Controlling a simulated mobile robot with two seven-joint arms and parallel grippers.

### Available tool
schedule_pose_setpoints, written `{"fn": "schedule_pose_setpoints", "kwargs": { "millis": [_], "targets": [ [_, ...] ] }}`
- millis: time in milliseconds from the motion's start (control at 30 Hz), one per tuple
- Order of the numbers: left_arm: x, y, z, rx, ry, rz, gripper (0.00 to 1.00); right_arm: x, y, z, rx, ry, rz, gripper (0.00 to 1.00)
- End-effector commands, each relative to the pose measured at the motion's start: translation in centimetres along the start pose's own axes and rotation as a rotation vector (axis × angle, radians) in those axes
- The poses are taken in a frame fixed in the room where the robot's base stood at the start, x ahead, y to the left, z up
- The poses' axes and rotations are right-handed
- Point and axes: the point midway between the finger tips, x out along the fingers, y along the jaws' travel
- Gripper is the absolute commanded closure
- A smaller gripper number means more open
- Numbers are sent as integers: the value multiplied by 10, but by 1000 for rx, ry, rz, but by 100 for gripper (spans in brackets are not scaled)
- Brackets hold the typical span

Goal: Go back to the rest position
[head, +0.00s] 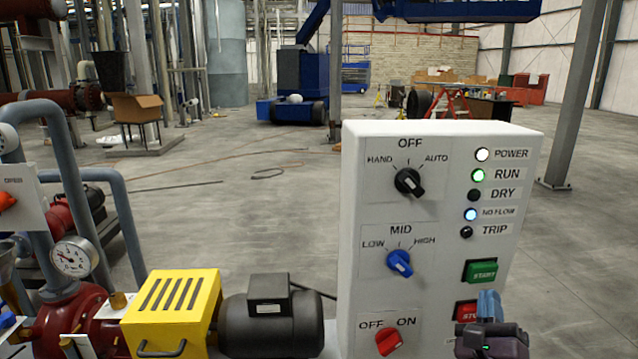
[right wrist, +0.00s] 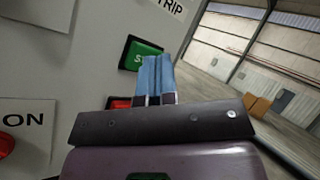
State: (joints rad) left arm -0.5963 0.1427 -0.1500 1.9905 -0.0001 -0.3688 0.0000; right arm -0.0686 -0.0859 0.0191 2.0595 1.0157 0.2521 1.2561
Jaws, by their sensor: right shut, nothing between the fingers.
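My right gripper (head: 489,303) is at the lower right of the head view, in front of the lower right part of a white control panel (head: 440,300). Its blue fingers are shut with nothing between them. They also show in the right wrist view (right wrist: 157,78), pointing up past the green START button (right wrist: 140,52). The red STOP button (head: 465,311) is partly hidden behind the gripper; its edge shows in the right wrist view (right wrist: 119,103). I cannot tell whether the fingers touch the panel. My left gripper is not in view.
The panel carries a black selector (head: 408,181), a blue selector (head: 399,262) and a red switch (head: 388,342). The POWER, RUN and NO FLOW lamps are lit; DRY and TRIP are dark. A motor (head: 270,318), yellow guard (head: 170,305) and gauge (head: 73,258) stand left. Floor behind is open.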

Motion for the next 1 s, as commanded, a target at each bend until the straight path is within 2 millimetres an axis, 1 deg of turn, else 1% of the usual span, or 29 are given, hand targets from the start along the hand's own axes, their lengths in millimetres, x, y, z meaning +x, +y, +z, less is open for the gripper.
{"fn": "schedule_pose_setpoints", "kwargs": {
  "millis": [100, 167, 233, 367, 400, 433, 467, 500, 567, 600, 667, 700, 767, 800, 900, 1000],
  "targets": [
    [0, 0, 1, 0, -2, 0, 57, -4, 18, 6, -330, -63, 90, 100],
    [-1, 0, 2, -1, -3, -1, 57, -10, 29, 5, -511, -100, 137, 100],
    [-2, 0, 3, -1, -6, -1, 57, -18, 41, 1, -727, -147, 197, 100],
    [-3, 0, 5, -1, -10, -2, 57, -44, 66, -15, -1139, -256, 324, 100],
    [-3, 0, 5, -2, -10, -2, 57, -55, 73, -23, -1271, -297, 369, 100],
    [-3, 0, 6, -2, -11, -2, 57, -63, 79, -30, -1367, -330, 402, 100],
    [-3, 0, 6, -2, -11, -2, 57, -74, 84, -38, -1466, -366, 440, 100],
    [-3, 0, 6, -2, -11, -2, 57, -88, 90, -49, -1599, -420, 493, 100],
    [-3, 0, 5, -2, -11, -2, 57, -115, 98, -70, -1801, -514, 583, 100],
    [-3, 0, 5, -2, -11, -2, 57, -136, 102, -86, -1930, -587, 649, 100],
    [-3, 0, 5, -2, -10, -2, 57, -166, 103, -107, -2079, -685, 741, 100],
    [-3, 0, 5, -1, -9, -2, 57, -187, 102, -121, -2157, -746, 801, 100],
    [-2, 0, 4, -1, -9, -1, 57, -216, 99, -139, -2228, -816, 884, 100],
    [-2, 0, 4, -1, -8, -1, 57, -235, 95, -149, -2255, -849, 932, 100],
    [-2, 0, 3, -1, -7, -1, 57, -274, 84, -166, -2270, -901, 1019, 100],
    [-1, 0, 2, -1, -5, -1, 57, -299, 76, -175, -2259, -922, 1074, 100]
  ]
}}
